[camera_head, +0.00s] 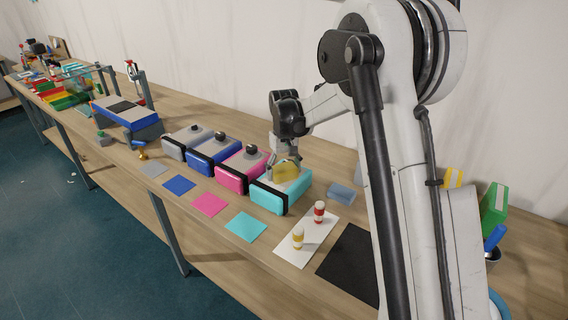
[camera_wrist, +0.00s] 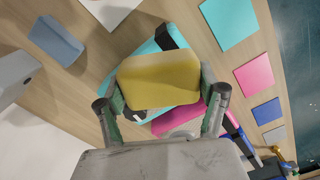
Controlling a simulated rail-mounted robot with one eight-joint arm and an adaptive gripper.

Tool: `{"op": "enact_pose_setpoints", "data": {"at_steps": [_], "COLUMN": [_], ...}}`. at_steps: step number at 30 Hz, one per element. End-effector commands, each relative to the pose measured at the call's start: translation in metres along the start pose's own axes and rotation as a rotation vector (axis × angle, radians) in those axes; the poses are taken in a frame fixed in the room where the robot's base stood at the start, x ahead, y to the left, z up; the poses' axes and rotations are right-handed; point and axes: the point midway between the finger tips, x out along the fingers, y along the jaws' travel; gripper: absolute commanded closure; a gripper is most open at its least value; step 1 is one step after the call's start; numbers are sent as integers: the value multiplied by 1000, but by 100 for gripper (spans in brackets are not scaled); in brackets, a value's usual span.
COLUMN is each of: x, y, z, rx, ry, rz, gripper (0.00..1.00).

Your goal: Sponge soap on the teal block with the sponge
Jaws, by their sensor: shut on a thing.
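The teal block (camera_head: 268,198) stands at the right end of a row of blocks, with a black strap along its front edge. It also shows in the wrist view (camera_wrist: 176,112), partly hidden under the yellow sponge. My gripper (camera_head: 284,172) is above the teal block's top. It is shut on the yellow sponge (camera_wrist: 160,80), which lies between the two fingers. In the head view the sponge (camera_head: 287,171) is at or just over the block's top; I cannot tell whether they touch. No soap can be made out.
Pink (camera_head: 241,170), blue (camera_head: 213,155) and grey blocks stand left of the teal one. Matching flat squares lie in front, the teal square (camera_head: 245,227) nearest.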

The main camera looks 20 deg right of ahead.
Motion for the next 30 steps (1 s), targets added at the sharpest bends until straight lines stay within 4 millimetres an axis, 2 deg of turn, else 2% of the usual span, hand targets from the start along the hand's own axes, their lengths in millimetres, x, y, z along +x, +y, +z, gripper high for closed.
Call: {"op": "enact_pose_setpoints", "data": {"at_steps": [3, 8, 30], "x": [-13, -21, -21], "y": [0, 0, 0], "z": [0, 0, 0], "rx": [0, 0, 0], "ry": [0, 0, 0], "rz": [0, 0, 0], "gripper": [50, 50, 50]}}
